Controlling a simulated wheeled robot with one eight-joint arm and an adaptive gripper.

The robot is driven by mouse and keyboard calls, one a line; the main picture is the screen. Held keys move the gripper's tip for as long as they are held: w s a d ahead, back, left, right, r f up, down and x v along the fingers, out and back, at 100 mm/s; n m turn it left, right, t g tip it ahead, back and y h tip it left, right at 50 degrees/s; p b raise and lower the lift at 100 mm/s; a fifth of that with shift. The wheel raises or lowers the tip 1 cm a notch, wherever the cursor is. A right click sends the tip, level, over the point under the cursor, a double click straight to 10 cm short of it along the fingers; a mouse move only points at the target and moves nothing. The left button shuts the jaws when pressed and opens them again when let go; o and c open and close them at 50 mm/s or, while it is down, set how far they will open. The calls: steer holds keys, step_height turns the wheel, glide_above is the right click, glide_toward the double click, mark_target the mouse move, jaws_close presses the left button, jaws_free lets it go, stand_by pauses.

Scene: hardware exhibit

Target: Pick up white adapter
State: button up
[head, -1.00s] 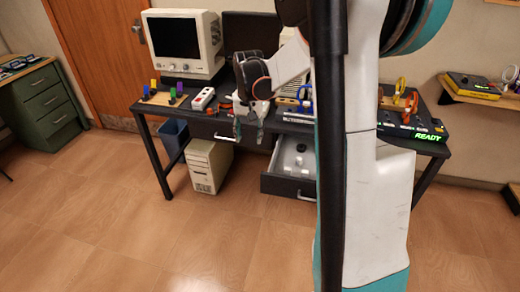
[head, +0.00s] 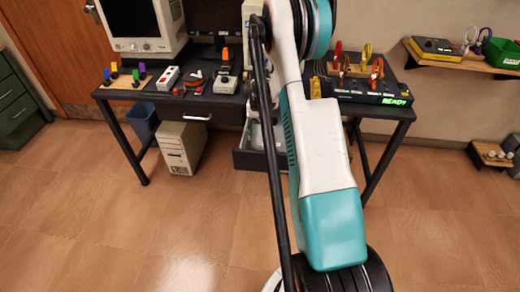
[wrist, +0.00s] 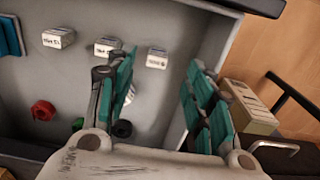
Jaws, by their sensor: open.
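In the wrist view, three small white blocks with dark print lie in a row on the light grey drawer floor: a left block (wrist: 58,38), a middle block (wrist: 107,46) and a right block (wrist: 157,58). The print is too blurred to tell which is the white adapter. My gripper (wrist: 160,68) is open and empty, its teal-padded fingers spread over the drawer (wrist: 190,28). The right block shows between the fingertips; the left finger is close to the middle block. In the head view, my arm hides the gripper and most of the open drawer (head: 244,160).
A red round piece (wrist: 43,110), a black one (wrist: 122,128) and a blue piece (wrist: 10,36) also lie in the drawer. A beige computer tower (head: 180,147) stands under the black table (head: 225,112). The floor in front is clear.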

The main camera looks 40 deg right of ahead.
mark_target(260, 144)
steer(key=f+b, duration=0.1)
steer(key=f, duration=0.1)
steer(key=f+b, duration=0.1)
steer(key=f, duration=0.2)
steer(key=f+b, duration=0.1)
steer(key=f, duration=0.1)
steer(key=shift+w+d+f, duration=0.1)
steer(key=shift+d+f, duration=0.15)
steer(key=shift+d, duration=0.05)
steer(key=shift+r, duration=0.1)
steer(key=c, duration=1.1)
